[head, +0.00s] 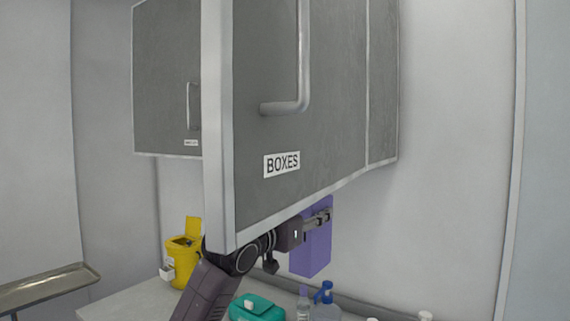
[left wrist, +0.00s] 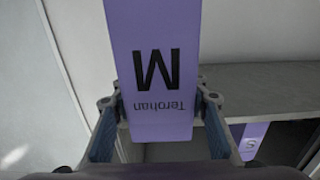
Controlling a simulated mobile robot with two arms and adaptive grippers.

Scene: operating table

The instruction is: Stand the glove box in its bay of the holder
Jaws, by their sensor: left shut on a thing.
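The purple glove box (head: 311,252) is held up under the cabinet, close to the back wall and above the counter. My left gripper (head: 324,219) is shut on it near its upper part. In the left wrist view, the box (left wrist: 153,35) stands between the two fingers of the left gripper (left wrist: 155,98) and shows a large letter and the name "Terohan", the name upside down. A second purple box (left wrist: 249,138) marked "S" shows at the lower right of that view. I cannot make out the holder or its bay. My right gripper is not in view.
The grey cabinet labelled "BOXES" (head: 300,120) hangs close above the left arm and hides part of it. On the counter (head: 115,305) are a yellow bin (head: 181,262), a teal case (head: 257,309) and blue-capped bottles (head: 326,308). A metal tray (head: 45,288) is at the left.

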